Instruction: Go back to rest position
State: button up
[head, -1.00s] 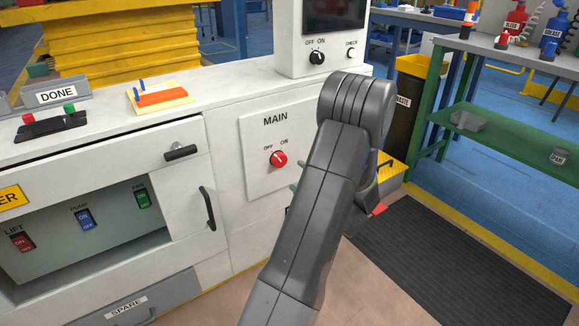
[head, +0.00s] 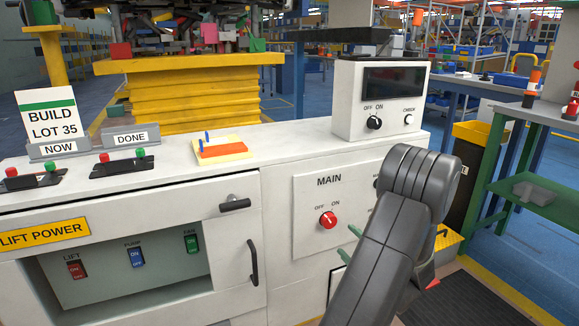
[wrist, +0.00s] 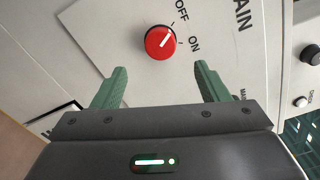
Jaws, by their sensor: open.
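The red MAIN knob (head: 328,220) sits on the white panel of the console, between small OFF and ON labels. My gripper (head: 350,243) is close to the panel, right of and below the knob in the head view, mostly hidden behind my grey arm. In the wrist view its two green fingers (wrist: 161,82) stand apart with nothing between them. The knob (wrist: 160,42) shows beyond the fingertips there, and the fingers are not around it.
An open LIFT POWER compartment (head: 45,235) with LIFT, PUMP and FAN switches lies left, beside a dark handle (head: 253,262). A control box (head: 380,100) stands on the counter above. A green-legged bench (head: 525,195) and yellow-topped bin (head: 480,133) stand right.

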aim_at(330, 223)
jog(key=b+x, duration=0.2)
jog(key=x, duration=0.8)
jog(key=shift+w+f, duration=0.1)
jog(key=shift+w, duration=0.1)
jog(key=shift+s, duration=0.1)
